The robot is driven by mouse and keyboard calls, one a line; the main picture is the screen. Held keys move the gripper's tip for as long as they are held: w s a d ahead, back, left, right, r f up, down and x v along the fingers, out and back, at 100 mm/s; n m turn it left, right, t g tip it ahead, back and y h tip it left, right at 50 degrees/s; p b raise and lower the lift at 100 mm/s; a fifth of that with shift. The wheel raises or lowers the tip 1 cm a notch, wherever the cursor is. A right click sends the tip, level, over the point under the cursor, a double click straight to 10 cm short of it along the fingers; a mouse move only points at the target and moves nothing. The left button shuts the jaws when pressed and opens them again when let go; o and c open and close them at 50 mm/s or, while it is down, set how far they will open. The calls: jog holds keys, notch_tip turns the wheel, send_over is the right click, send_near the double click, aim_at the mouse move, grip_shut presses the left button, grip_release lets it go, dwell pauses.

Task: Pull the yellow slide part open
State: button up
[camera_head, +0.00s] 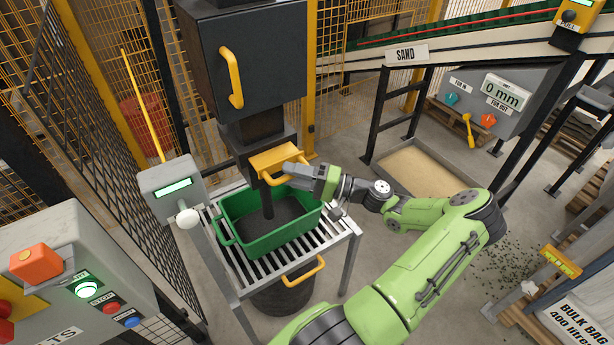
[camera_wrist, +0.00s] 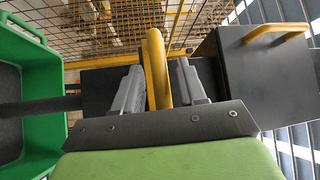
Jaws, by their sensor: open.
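The yellow slide part (camera_head: 272,157) sits at the dark chute under the black hopper, with a looped handle on its front. My gripper (camera_head: 288,172) is at this handle, reaching in from the right. In the wrist view the yellow handle (camera_wrist: 155,50) stands between the two grey fingers of my gripper (camera_wrist: 158,68). The fingers are open, with a small gap visible on each side of the handle. The far side of the handle and the slide's plate are mostly hidden in the wrist view.
A green bin (camera_head: 228,216) with dark material stands under the chute on a slatted metal stand (camera_head: 344,233). The black hopper (camera_head: 266,60) is above. A grey display post (camera_head: 172,189) stands at the left. Open floor lies to the right, around the sand tray (camera_head: 432,190).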

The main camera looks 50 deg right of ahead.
jog(key=v, duration=1.5)
jog(key=shift+s, duration=0.15)
jog(key=shift+d, duration=0.1)
